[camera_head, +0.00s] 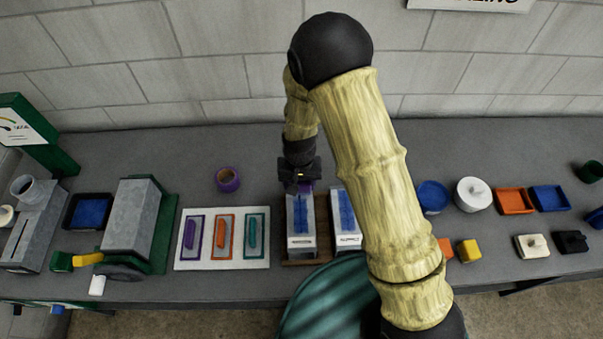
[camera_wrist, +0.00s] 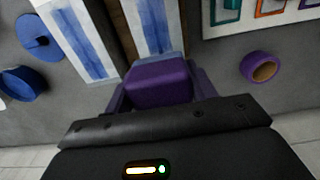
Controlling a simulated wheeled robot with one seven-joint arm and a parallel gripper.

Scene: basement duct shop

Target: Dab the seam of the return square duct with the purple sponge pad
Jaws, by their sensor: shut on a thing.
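My gripper (camera_head: 300,180) is shut on the purple sponge pad (camera_wrist: 158,84), with a finger on each side of it in the wrist view. Two pale square ducts stand side by side, each with a blue strip down its top face: the left duct (camera_head: 300,240) and the right duct (camera_head: 348,240). The pad is at the far end of the left duct's strip, which shows in the wrist view (camera_wrist: 154,25). I cannot tell whether the pad touches it. The duct labels are too small to read. My arm hides part of the area right of the ducts.
A white board (camera_head: 184,264) with purple, orange and teal outlined places lies left of the ducts. A purple tape roll (camera_head: 228,179) sits behind it. A grey machine (camera_head: 132,215) stands further left. Trays, including an orange one (camera_head: 516,201), and small blocks lie right. A wall closes the back.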

